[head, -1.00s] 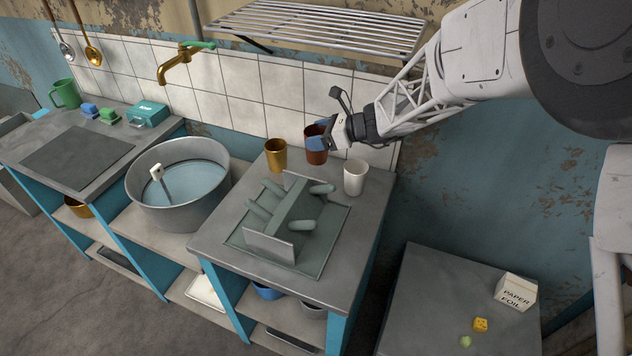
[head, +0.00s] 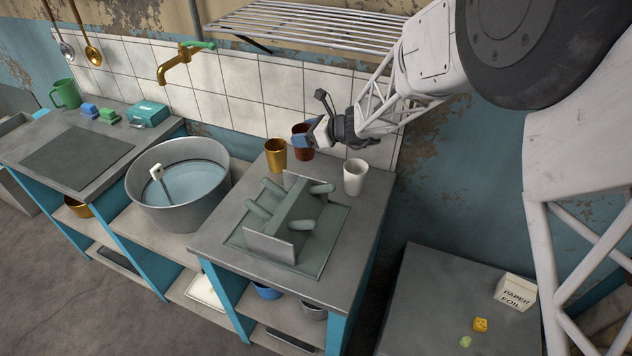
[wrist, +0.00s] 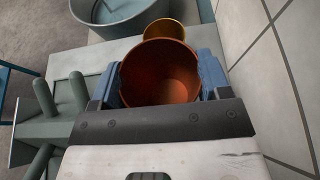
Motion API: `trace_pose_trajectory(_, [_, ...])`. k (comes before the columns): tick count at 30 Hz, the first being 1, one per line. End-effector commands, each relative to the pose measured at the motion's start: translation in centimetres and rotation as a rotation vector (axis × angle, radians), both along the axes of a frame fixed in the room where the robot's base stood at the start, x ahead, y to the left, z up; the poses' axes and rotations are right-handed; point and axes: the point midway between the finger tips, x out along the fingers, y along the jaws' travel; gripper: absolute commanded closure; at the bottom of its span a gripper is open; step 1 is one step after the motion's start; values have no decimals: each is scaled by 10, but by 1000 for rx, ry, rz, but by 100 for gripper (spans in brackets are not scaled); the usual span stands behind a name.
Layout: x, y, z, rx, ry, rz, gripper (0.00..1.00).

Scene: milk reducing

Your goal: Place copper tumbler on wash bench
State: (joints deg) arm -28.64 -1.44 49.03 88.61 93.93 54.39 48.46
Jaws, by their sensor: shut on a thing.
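The copper tumbler (head: 300,154) is reddish brown and upright at the back of the right-hand grey bench (head: 215,243). My gripper (head: 308,138) is shut on it from the right, and I cannot tell whether its base is clear of the bench top. In the wrist view the tumbler (wrist: 160,78) has its open mouth between the two blue fingers and looks empty. A brass-coloured tumbler (head: 276,157) stands just left of it. The left-hand bench (head: 128,112) carries a dark inset panel (head: 77,157), a teal soap box (head: 149,114) and small blocks.
A metal basin (head: 160,210) of water sits between the benches, under a brass tap (head: 178,63). A peg rack (head: 290,225) fills the right-hand bench's middle. A white cup (head: 355,177) stands on its right. A slatted shelf (head: 315,25) hangs above. The dark panel is clear.

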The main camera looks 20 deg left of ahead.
Motion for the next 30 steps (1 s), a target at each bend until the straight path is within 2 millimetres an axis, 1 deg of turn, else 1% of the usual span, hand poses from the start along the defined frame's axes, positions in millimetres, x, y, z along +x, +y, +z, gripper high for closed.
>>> trace_pose_trajectory(8, [0,0,-2,0,0,1,54])
trace_pose_trajectory(11, [0,0,-10,0,1,1,54])
trace_pose_trajectory(18, [-1,0,-35,-1,2,1,54])
trace_pose_trajectory(20, [0,0,-39,-1,1,1,54])
trace_pose_trajectory(30, [0,0,-41,0,0,1,54])
